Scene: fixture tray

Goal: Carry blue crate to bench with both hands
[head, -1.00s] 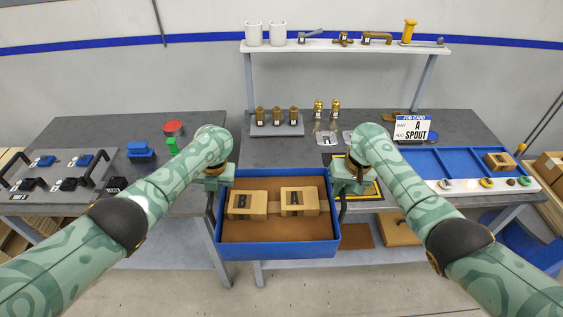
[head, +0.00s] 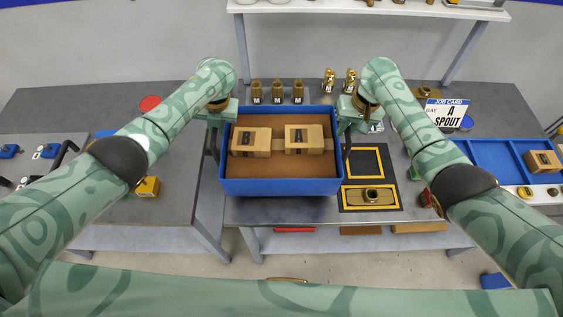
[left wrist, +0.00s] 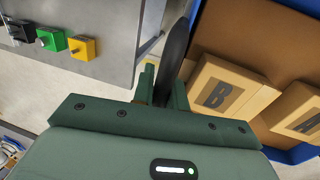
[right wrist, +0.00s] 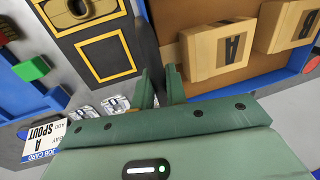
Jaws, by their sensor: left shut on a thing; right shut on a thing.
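The blue crate (head: 280,187) is level between my two arms in the head view, over the front part of the grey bench (head: 262,212). I cannot tell whether its bottom touches the bench. Two cardboard boxes lie inside, box B (head: 246,151) and box A (head: 310,147). My left gripper (head: 214,128) is shut on the crate's left handle, a dark bar (left wrist: 176,50) in the left wrist view. My right gripper (head: 347,124) is shut at the crate's right side.
Several brass fittings (head: 277,92) stand behind the crate. A black mat with yellow frames (head: 363,163) and a brass part (head: 371,195) lies just right of it. The job card (head: 447,113) and a blue divided tray (head: 495,155) are further right. A side table (head: 75,110) is left.

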